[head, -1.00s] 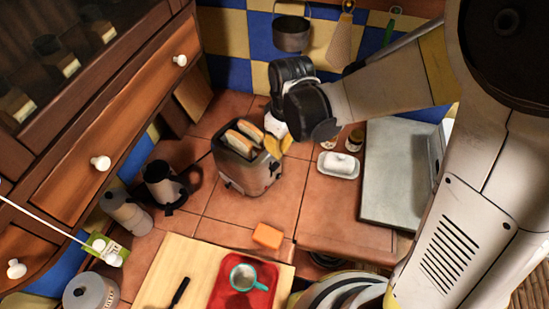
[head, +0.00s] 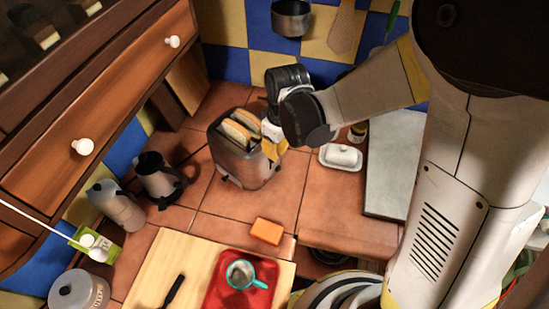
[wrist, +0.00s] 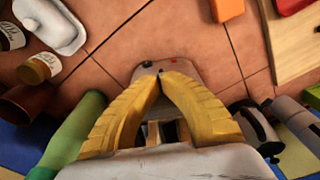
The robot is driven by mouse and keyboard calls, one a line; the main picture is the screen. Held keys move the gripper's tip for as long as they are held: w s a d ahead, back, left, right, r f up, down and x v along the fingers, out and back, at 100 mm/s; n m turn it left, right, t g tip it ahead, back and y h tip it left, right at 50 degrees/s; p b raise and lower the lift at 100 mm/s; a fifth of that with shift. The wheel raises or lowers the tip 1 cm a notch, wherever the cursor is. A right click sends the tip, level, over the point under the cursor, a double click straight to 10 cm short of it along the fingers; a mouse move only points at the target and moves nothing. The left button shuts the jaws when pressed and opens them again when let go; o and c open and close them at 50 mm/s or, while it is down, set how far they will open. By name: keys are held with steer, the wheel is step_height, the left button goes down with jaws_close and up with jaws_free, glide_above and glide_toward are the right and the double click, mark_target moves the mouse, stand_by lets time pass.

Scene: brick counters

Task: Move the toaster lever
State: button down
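A metal toaster (head: 236,166) stands on the tiled counter with two slices of bread (head: 238,132) in its slots. My gripper (head: 272,154) has yellow fingers and is at the toaster's right end, close to its top edge. In the wrist view my gripper (wrist: 160,76) has its fingertips together, with nothing seen between them. The toaster's end (wrist: 186,72) shows just past the fingertips, with a dark knob and a small red mark. I cannot make out the lever; the fingers cover part of that end. Whether the fingertips touch the toaster cannot be told.
A white butter dish (head: 340,157) is right of the toaster, near small jars (wrist: 38,68). A moka pot (head: 117,206) and a dark coffee pot (head: 158,181) stand left. An orange block (head: 267,231) and a red tray (head: 228,291) are in front. Tiles between are clear.

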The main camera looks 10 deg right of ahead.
step_height(320, 180, down, 7)
steer(key=b, duration=0.6)
steer(key=shift+r, duration=0.15)
steer(key=shift+s+d+r+p, duration=0.6)
steer(key=shift+s+d+r, duration=0.3)
steer(key=shift+s+d, duration=0.2)
step_height(320, 180, up, 12)
steer(key=shift+s+d, duration=0.35)
steer(key=shift+d, duration=0.05)
steer(key=shift+s+f, duration=0.1)
